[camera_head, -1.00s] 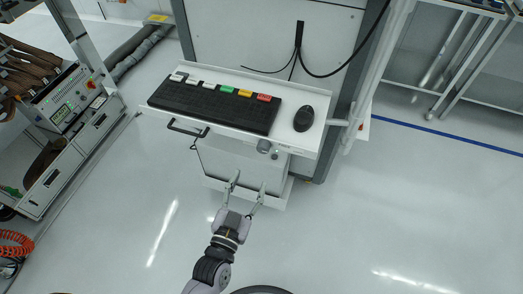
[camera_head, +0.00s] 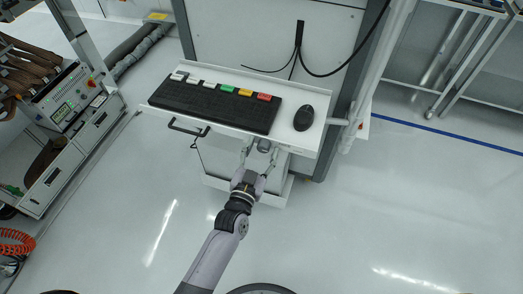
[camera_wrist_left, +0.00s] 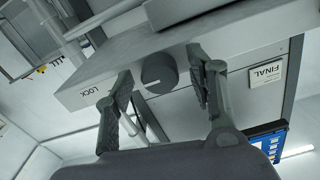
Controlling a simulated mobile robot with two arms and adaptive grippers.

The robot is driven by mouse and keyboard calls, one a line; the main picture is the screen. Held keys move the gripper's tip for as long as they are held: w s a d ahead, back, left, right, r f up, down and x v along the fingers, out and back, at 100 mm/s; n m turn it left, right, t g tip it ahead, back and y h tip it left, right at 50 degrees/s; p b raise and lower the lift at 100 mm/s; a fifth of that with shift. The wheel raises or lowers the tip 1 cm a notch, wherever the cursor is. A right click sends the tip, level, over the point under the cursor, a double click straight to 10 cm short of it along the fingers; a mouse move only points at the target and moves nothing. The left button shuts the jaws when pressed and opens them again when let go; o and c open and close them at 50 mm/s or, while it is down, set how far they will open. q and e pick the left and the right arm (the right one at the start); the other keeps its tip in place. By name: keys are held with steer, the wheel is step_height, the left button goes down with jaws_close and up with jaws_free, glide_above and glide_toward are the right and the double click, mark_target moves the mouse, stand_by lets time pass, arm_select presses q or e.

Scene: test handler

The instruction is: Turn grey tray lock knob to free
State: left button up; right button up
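The grey tray lock knob (camera_head: 264,145) sits on the front edge of the white keyboard tray (camera_head: 225,130), right of the black handle. In the left wrist view the dark round knob (camera_wrist_left: 158,73) is on the tray's front face, with a LOCK label (camera_wrist_left: 89,92) to its left. My left gripper (camera_head: 262,151) is open at the tray's front. In the wrist view its fingers (camera_wrist_left: 160,70) stand on either side of the knob, with visible gaps, so no grip on it shows. The knob's pointer mark cannot be made out. My right gripper is out of view.
A black keyboard (camera_head: 215,104) with coloured keys and a black mouse (camera_head: 304,118) lie on the tray. A black handle (camera_head: 187,129) sticks out from its front. A cabinet with drawers (camera_head: 62,165) stands at left. The floor in front is clear.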

arm_select(q)
steer(key=c, duration=1.1)
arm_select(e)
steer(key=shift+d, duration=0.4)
arm_select(q)
steer(key=shift+n, duration=0.4)
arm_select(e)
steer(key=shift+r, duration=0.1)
arm_select(q)
steer(key=n, duration=0.7)
steer(key=shift+n, duration=0.3)
steer(key=n, duration=0.5)
steer(key=shift+n+b, duration=0.55)
steer(key=shift+n, duration=1.65)
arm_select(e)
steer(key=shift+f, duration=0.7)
